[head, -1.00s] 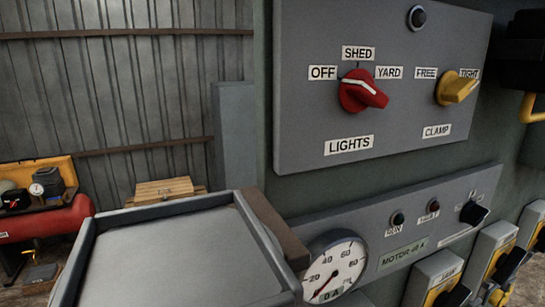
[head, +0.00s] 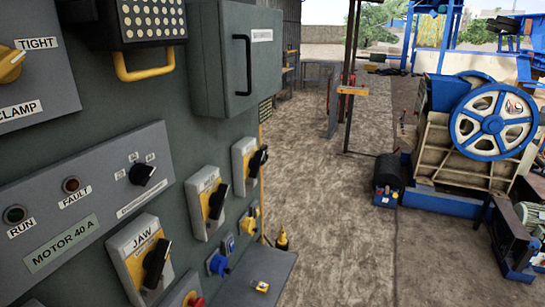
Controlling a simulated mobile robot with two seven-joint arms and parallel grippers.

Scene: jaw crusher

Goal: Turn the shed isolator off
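Several isolator switches with black handles on grey and yellow boxes are mounted low on the green panel wall (head: 200,140). The nearest isolator (head: 148,262) is labelled JAW. A second isolator (head: 210,203) is further along, and a third isolator (head: 249,166) is beyond it. The labels on these two are too small to read, so I cannot tell which is the shed isolator. Their handles are tilted, and their on or off positions cannot be read. Neither of my grippers shows in the head view.
A yellow CLAMP knob (head: 10,64) and a motor panel (head: 85,205) are at left. A grey cabinet (head: 240,58) with a black handle projects from the wall. A small shelf (head: 255,283) sits below. The blue-wheeled crusher (head: 480,125) stands right; the floor between is mostly clear.

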